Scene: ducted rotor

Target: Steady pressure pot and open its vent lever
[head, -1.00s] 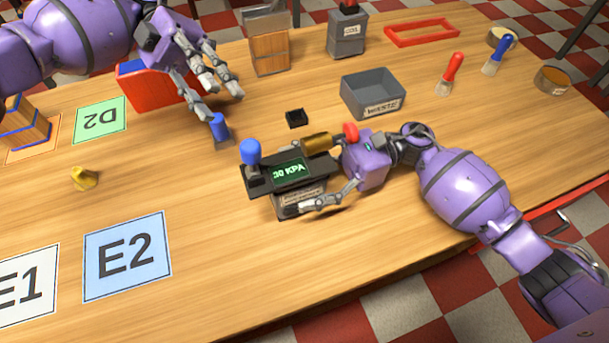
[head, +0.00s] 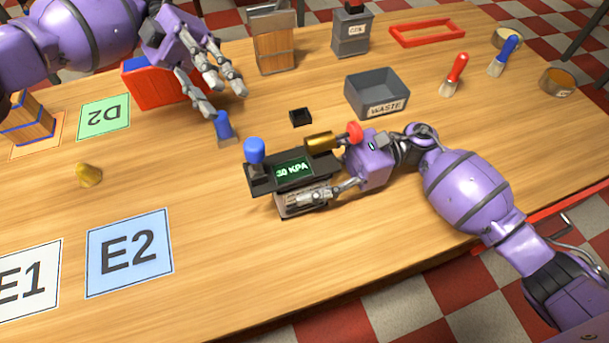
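The pressure pot (head: 262,181) stands on the table in the middle of the head view. It has a black top, a green display reading 30 KPA (head: 294,169), a blue knob (head: 254,151) at its left end, and a brass cylinder with a red knob (head: 354,132) at its right. I cannot tell which knob is the vent lever. My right gripper (head: 312,190) reaches in from the right, with a finger lying along the pot's front side; its far finger is hidden. My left gripper (head: 224,101) is open and empty, above the table behind and left of the pot.
Behind the pot are a small black block (head: 300,117) and a grey waste bin (head: 377,93). A yellow piece (head: 89,175) lies left. The table's front middle is clear.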

